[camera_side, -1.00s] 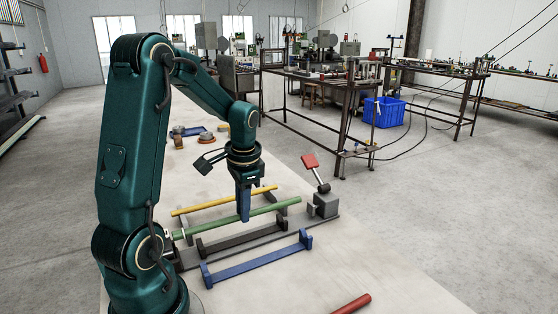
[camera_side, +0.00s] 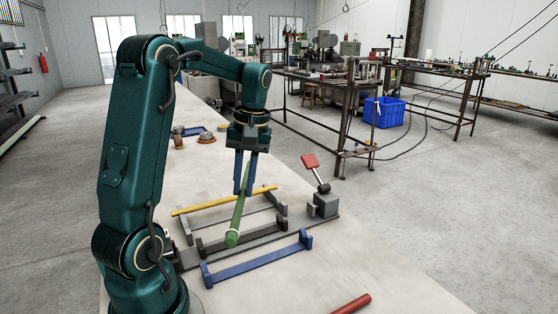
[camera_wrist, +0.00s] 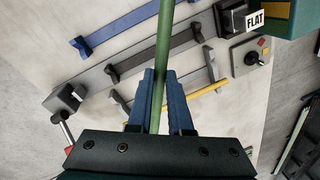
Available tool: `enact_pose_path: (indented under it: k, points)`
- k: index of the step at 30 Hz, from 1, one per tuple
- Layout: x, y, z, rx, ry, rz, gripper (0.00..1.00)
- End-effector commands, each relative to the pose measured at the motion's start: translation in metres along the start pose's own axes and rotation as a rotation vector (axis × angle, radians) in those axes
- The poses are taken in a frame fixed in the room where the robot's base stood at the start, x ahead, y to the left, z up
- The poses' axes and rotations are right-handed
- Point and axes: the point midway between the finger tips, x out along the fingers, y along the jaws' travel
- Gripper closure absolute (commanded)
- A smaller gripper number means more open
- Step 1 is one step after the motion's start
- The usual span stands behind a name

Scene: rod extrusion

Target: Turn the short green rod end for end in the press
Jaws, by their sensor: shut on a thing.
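My gripper (camera_side: 243,190) is shut on the green rod (camera_side: 238,215) and holds it above the press. The rod points across the press, its near end toward the side camera. In the wrist view the rod (camera_wrist: 163,45) runs between the fingers (camera_wrist: 158,85) and out of the top of the picture. The press has a long grey base with a dark cradle (camera_side: 246,236), empty below the rod. At its right end stands a grey block (camera_side: 323,205) with a red-handled lever (camera_side: 311,162) raised. At the other end, the wrist view shows a block marked FLAT (camera_wrist: 255,20).
A blue rack (camera_side: 258,263) in front of the press is empty. A yellow rod (camera_side: 205,203) lies on a grey rack behind it. A red rod (camera_side: 352,304) lies at the front edge. Small fixtures (camera_side: 206,137) stand farther back on the table.

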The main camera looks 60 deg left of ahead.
Motion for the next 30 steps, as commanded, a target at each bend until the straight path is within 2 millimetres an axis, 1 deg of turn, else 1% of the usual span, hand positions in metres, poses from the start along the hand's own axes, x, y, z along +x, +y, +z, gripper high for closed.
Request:
enact_pose_path:
  k: [3, 21, 24, 27, 30]
  points:
    - [0.0, 0.002, -0.001, -0.252, -0.04, 0.001, 1.0]
    - [0.002, 0.006, -0.006, -1.601, -0.242, 0.006, 1.0]
    - [0.003, 0.007, -0.008, -1.785, -0.269, 0.008, 1.0]
    - [0.005, 0.007, -0.01, -1.924, -0.287, 0.008, 1.0]
    - [0.007, 0.006, -0.012, -2.017, -0.3, 0.008, 1.0]
